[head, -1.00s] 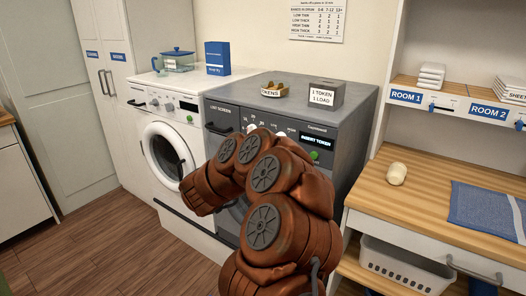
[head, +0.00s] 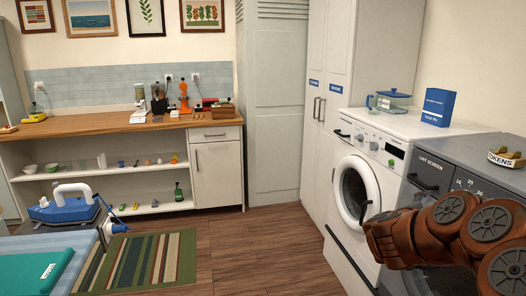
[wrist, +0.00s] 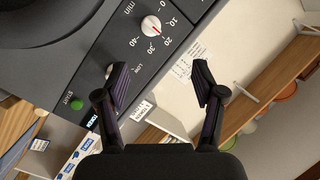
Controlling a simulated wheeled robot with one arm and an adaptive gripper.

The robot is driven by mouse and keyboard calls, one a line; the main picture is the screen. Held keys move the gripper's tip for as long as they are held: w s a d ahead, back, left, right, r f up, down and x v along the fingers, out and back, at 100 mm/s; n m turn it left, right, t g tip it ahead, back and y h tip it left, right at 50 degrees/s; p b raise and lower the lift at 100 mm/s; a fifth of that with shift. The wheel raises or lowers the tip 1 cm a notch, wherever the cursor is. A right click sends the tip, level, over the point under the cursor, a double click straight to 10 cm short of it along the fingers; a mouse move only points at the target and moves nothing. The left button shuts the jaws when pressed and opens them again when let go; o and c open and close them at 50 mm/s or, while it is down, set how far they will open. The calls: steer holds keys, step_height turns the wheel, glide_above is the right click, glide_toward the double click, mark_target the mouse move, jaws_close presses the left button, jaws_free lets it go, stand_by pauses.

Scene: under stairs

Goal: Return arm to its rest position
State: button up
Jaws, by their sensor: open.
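My gripper's fingers do not show clearly there. In the wrist view my gripper (wrist: 164,85) has its two dark fingers spread apart with nothing between them. Beyond them are the grey machine's panel with its white dial (wrist: 151,25) and green start button (wrist: 77,104), and the pale wall.
A striped rug (head: 140,262) lies on the wooden floor, with clear floor between it and the washer. A blue iron (head: 65,208) stands on a board at the left. A long counter (head: 110,125) runs along the back wall. A token bowl (head: 506,160) sits on the grey machine.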

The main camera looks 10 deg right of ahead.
steer(key=w+a+r+n+t+y, duration=0.3)
steer(key=w+a+n+t+y, duration=0.4)
steer(key=a, duration=0.5)
steer(key=w+a+n+y+p, duration=0.15)
steer(key=a+n+y, duration=0.5)
steer(key=a, duration=1.25)
steer(key=s+a+f+n+g+y+p, duration=0.1)
steer(key=s+a+f+n+g+y, duration=0.3)
steer(key=s+a, duration=0.6)
steer(key=s+a+f+n+g+p, duration=0.1)
steer(key=s+f+n+g, duration=0.1)
steer(key=s, duration=0.8)
steer(key=s+a+f+n+g, duration=0.2)
steer(key=s+g, duration=0.3)
steer(key=s, duration=0.5)
steer(key=shift+s+f+n+p, duration=0.35)
steer(key=shift+s+n, duration=0.05)
steer(key=shift+n, duration=0.15)
steer(key=s+d+g, duration=0.1)
steer(key=s, duration=0.2)
steer(key=s+d+g+h, duration=0.1)
steer(key=s, duration=0.3)
steer(key=s+d+g, duration=0.1)
steer(key=s+g, duration=0.1)
steer(key=s, duration=0.2)
steer(key=shift+s+d+h, duration=0.25)
steer(key=shift+d, duration=0.05)
steer(key=shift+c, duration=0.3)
